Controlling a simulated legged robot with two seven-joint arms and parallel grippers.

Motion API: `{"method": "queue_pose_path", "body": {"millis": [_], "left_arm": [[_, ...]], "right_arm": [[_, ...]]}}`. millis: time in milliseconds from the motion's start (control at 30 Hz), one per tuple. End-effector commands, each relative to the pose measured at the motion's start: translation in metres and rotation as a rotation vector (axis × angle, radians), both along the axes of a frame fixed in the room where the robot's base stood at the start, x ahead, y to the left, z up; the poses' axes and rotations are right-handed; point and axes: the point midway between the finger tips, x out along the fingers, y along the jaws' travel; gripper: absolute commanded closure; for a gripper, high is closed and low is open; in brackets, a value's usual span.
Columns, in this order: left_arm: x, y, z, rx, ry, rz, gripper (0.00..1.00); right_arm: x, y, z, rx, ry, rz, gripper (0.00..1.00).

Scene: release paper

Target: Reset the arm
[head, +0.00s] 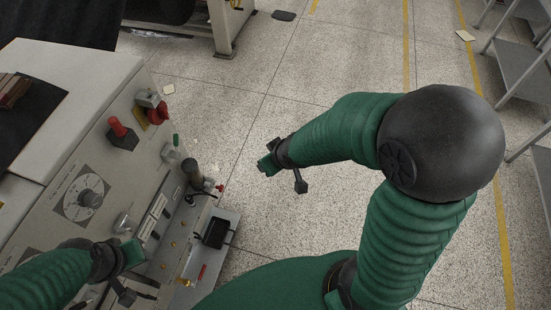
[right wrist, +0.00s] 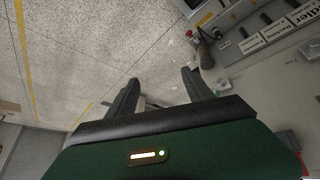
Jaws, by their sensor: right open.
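My right arm reaches in from the right in the head view, its elbow bent. Its gripper (head: 268,163) hangs over the speckled floor, to the right of the machine panel (head: 150,180). In the right wrist view the two dark fingers of that gripper (right wrist: 159,85) stand well apart with nothing held between them. My left gripper (head: 126,258) is low at the left in the head view, over the lower part of the panel. The view does not show clearly whether its fingers are apart.
The panel carries a round dial (head: 86,196), a red knob (head: 120,128), a red button (head: 159,113) and a dark cylindrical handle (head: 192,172). A small black tray (head: 216,232) sits on its lower ledge. Grey shelves (head: 519,68) stand at far right. Open floor lies between.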

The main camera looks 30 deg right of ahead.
Motion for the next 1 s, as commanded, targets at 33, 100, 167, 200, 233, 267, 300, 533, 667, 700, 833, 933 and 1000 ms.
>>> {"method": "queue_pose_path", "body": {"millis": [33, 100, 167, 200, 233, 267, 300, 533, 667, 700, 833, 933, 1000], "left_arm": [[0.0, 0.0, 0.002, 0.0, 0.0, 0.0, 0.64], [0.0, 0.0, 0.002, 0.0, 0.0, 0.0, 0.64], [0.0, 0.0, 0.001, 0.0, 0.0, 0.0, 0.64], [0.0, 0.0, 0.001, 0.0, 0.0, 0.0, 0.64], [0.0, 0.0, 0.001, 0.0, 0.0, 0.0, 0.64], [0.0, 0.0, 0.001, 0.0, 0.0, 0.0, 0.64], [0.0, 0.0, 0.001, 0.0, 0.0, 0.0, 0.64], [0.0, 0.0, 0.001, 0.0, 0.0, 0.0, 0.64], [0.0, 0.0, 0.001, 0.0, 0.0, 0.0, 0.64], [0.0, 0.0, 0.001, 0.0, 0.0, 0.0, 0.64], [0.0, 0.0, 0.001, 0.0, 0.0, 0.0, 0.64], [0.0, 0.0, 0.001, 0.0, 0.0, 0.0, 0.64], [0.0, 0.0, 0.001, 0.0, 0.0, 0.0, 0.64]], "right_arm": [[-0.002, 0.0, 0.002, 0.001, 0.008, -0.004, 0.4], [-0.004, 0.0, 0.001, 0.001, 0.016, -0.009, 0.4], [-0.005, 0.0, 0.001, 0.001, 0.017, -0.01, 0.4], [-0.005, 0.0, 0.001, 0.001, 0.017, -0.01, 0.4], [-0.005, 0.0, 0.001, 0.001, 0.016, -0.01, 0.4], [-0.005, 0.0, 0.0, 0.001, 0.016, -0.01, 0.4], [-0.004, 0.0, 0.001, 0.001, 0.016, -0.01, 0.4], [-0.067, 0.014, -0.003, 0.05, 0.218, -0.112, 0.4], [-0.089, 0.021, -0.004, 0.078, 0.295, -0.144, 0.4], [-0.089, 0.021, -0.005, 0.078, 0.295, -0.144, 0.4], [-0.088, 0.021, -0.005, 0.078, 0.294, -0.144, 0.4], [-0.088, 0.021, -0.005, 0.077, 0.293, -0.143, 0.4], [-0.088, 0.021, -0.005, 0.076, 0.292, -0.144, 0.4]]}}
